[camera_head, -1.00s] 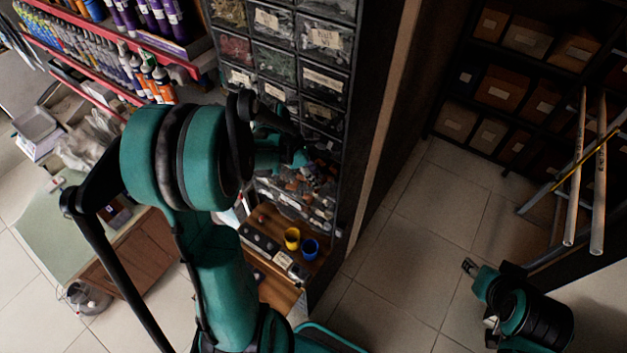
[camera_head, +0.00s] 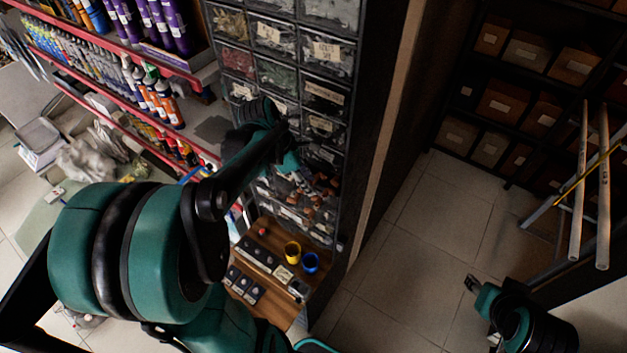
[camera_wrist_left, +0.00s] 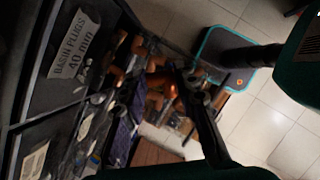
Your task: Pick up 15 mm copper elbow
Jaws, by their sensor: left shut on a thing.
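My left gripper (camera_head: 310,182) reaches in at the bin cabinet, in front of an open bin of copper fittings (camera_head: 322,200). In the left wrist view its dark fingers (camera_wrist_left: 190,88) are shut on an orange-brown copper elbow (camera_wrist_left: 164,88). Other copper pieces (camera_wrist_left: 117,76) lie close behind it, so whether the elbow is clear of them cannot be told. Its size marking is not readable. My right gripper (camera_head: 474,286) hangs low at the right over the floor; its fingers are too small to judge.
The drawer cabinet (camera_head: 326,93) rises behind the left gripper. Bottle shelves (camera_head: 110,107) stand at the left. Open floor (camera_head: 420,230) lies to the right.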

